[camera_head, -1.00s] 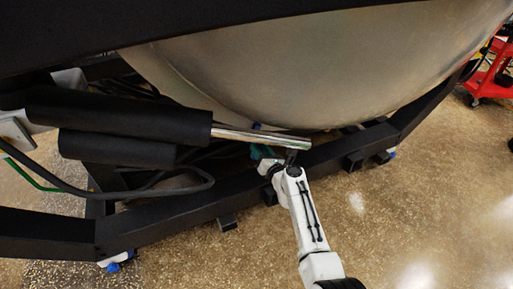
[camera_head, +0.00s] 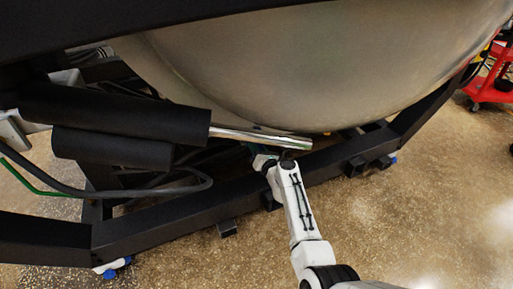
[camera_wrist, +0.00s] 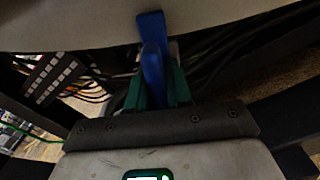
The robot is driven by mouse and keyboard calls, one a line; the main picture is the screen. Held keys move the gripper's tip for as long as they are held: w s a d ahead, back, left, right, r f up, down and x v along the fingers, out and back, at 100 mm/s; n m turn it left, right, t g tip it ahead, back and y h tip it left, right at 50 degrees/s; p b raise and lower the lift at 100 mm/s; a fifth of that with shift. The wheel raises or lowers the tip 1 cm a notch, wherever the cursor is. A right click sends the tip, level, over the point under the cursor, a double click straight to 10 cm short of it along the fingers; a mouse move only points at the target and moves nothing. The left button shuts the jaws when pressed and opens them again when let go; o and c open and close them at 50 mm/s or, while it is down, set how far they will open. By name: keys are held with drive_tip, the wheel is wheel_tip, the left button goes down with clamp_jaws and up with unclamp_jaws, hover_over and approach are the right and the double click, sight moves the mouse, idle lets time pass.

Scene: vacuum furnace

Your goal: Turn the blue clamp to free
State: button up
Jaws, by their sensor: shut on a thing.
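The blue clamp (camera_wrist: 152,70) is in the wrist view, a narrow blue piece standing between the green fingers of my gripper (camera_wrist: 157,84). The gripper is shut on it. A second blue part rises just behind it against the metal vessel, and I cannot tell whether the two are one piece. In the head view my gripper (camera_head: 262,161) reaches under the vessel beside the end of a shiny rod. There the clamp is mostly hidden by the rod, the vessel and my arm.
The large metal vessel (camera_head: 300,65) hangs close above my gripper. The shiny rod (camera_head: 262,138) comes from a black cylinder (camera_head: 115,110) on the left. A black frame beam (camera_head: 180,218) runs below. Cables lie behind. Floor is open at the lower right.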

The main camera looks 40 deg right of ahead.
clamp_jaws()
drive_tip(key=shift+n, duration=0.4)
drive_tip(key=n, duration=0.3)
drive_tip(key=shift+a+f+n+b, duration=0.1)
drive_tip(key=shift+a+n+b, duration=0.05)
drive_tip(key=shift+n+b, duration=0.25)
drive_tip(key=n+b, duration=0.1)
drive_tip(key=n, duration=0.3)
drive_tip(key=shift+a, duration=0.1)
drive_tip(key=n+b, duration=0.1)
drive_tip(key=n, duration=0.4)
drive_tip(key=shift+w+a+f, duration=0.1)
drive_tip(key=n+b, duration=0.1)
drive_tip(key=n, duration=0.3)
drive_tip(key=shift+a+n+b, duration=0.1)
drive_tip(key=shift+n+b, duration=0.2)
drive_tip(key=o, duration=0.6)
unclamp_jaws()
